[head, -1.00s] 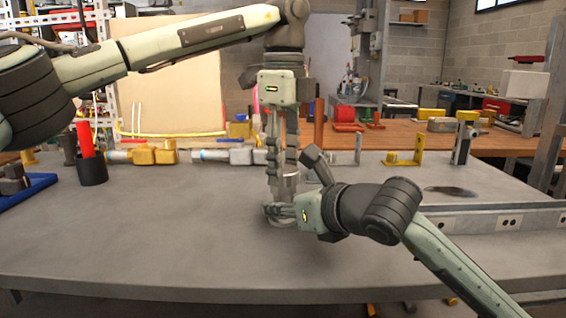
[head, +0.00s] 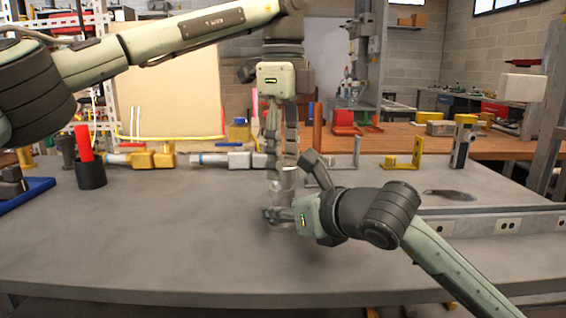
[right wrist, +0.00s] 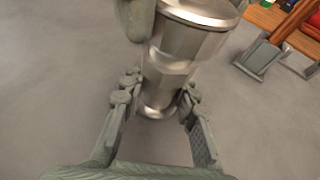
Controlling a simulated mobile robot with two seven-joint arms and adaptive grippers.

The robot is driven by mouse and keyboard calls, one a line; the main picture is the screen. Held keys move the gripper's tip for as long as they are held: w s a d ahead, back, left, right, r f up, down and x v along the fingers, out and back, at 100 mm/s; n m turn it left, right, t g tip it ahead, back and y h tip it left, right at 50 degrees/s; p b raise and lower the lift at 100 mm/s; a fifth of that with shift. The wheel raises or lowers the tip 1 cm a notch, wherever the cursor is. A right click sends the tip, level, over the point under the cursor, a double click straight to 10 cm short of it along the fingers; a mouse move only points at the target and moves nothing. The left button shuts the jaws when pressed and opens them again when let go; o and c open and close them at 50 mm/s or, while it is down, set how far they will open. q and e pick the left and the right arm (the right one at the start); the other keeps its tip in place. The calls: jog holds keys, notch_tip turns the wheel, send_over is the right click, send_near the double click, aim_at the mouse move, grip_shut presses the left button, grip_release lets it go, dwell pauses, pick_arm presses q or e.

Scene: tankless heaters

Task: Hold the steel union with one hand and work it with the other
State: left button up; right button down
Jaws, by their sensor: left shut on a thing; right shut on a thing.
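The steel union (head: 285,183) is a shiny silver fitting, held upright above the grey bench in the head view. It fills the upper middle of the right wrist view (right wrist: 178,62). My left gripper (head: 281,170) points straight down and is shut on the union's upper part. My right gripper (head: 277,215) comes in low from the right and is shut around the union's lower part. In the right wrist view its two fingers (right wrist: 157,100) lie on either side of the lower end. The fingers hide part of the union in the head view.
The grey bench top (head: 150,240) is clear in front and to the left. A black cup with a red-handled item (head: 90,173) stands at left, near a blue tray (head: 30,190). Yellow and grey fittings (head: 225,158) lie behind. A metal rail (head: 490,223) runs at right.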

aim_at(283, 163)
pick_arm(q)
jog(key=shift+r, duration=0.2)
pick_arm(e)
jog(key=shift+d+f, duration=0.1)
jog(key=shift+f, duration=0.45)
pick_arm(q)
jog(key=shift+r, duration=2.05)
jog(key=shift+w+a+f, duration=0.1)
pick_arm(e)
jog(key=c, duration=1.1)
grip_release()
jog(key=shift+c, duration=0.2)
jog(key=shift+o, duration=0.2)
jog(key=shift+r, duration=0.3)
